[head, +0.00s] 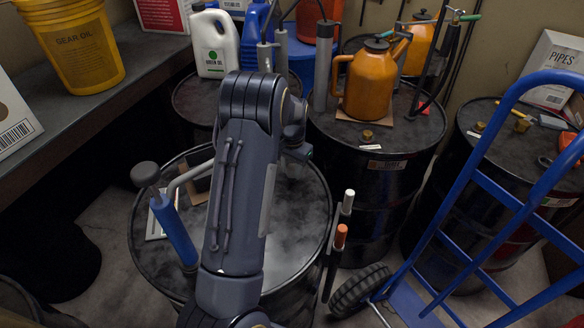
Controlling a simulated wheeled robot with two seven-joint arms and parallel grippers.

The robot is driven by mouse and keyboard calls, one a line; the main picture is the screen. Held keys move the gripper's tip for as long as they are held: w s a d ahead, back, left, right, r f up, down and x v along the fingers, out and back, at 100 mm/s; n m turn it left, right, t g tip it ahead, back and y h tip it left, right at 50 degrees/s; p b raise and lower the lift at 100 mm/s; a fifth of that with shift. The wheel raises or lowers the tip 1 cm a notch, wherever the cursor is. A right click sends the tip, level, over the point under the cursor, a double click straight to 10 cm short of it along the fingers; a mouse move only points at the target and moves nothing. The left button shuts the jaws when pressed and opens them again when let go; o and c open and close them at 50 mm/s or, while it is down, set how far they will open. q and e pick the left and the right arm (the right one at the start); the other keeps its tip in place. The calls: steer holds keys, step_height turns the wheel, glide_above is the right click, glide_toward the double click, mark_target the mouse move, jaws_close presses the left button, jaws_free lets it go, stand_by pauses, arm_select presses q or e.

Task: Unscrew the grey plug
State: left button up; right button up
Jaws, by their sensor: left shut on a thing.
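My left arm reaches up and over the front black drum (300,205). Its hand, my left gripper (299,152), points down by the drum's far rim, largely hidden behind my forearm. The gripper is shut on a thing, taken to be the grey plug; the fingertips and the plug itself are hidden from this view. The drum's smoky grey top shows on either side of the forearm. My right gripper is not in view.
A blue hand pump (174,228) stands on the front drum's left side. Tools with white and orange handles (340,237) are at its right edge. An orange can (370,85) stands on the drum behind. A blue hand truck (480,185) blocks the right.

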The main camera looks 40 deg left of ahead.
arm_select(q)
steer(key=n, duration=0.4)
steer(key=shift+p, duration=0.4)
steer(key=shift+n, duration=1.2)
steer(key=o, duration=1.1)
steer(key=shift+c, duration=0.2)
